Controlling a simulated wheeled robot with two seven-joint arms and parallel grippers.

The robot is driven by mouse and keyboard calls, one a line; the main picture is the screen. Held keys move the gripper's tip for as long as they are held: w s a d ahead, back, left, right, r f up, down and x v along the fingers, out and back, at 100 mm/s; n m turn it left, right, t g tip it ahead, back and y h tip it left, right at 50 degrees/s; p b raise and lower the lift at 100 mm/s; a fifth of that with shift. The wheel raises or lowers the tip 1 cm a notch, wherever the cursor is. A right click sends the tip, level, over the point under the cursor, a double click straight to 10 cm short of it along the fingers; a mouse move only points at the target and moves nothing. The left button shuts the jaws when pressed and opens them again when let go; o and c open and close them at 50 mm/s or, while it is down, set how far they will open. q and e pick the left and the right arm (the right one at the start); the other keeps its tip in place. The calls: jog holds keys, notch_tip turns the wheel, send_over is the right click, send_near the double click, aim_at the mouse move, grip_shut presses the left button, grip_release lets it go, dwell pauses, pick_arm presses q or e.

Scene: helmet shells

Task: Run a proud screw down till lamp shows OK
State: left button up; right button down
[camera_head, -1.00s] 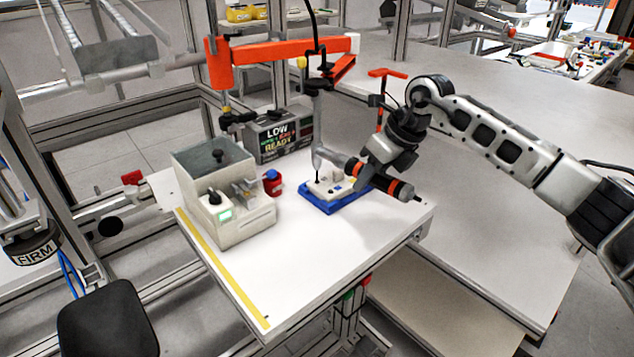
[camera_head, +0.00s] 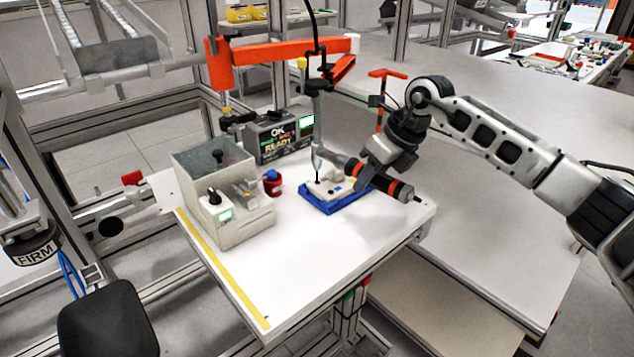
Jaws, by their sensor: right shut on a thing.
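The driver's bit points down at a pale part (camera_head: 328,186) in the blue fixture (camera_head: 333,202). The bit's tip meets the part's left side; the screw under it is too small to make out. The lamp box (camera_head: 277,137) behind reads OK on its top line and READY below. A small lit pale panel shows at its right end. My left gripper is not in view.
A grey screw feeder box (camera_head: 246,222) with a clear cover stands left on the white table (camera_head: 285,280). A red pot with a blue top (camera_head: 273,183) stands beside it. A yellow strip runs along the table's left edge. The table's front is clear.

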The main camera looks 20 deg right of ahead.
jog(key=shift+r+p, duration=2.15)
jog(key=shift+r, duration=0.65)
jog(key=shift+s, duration=0.1)
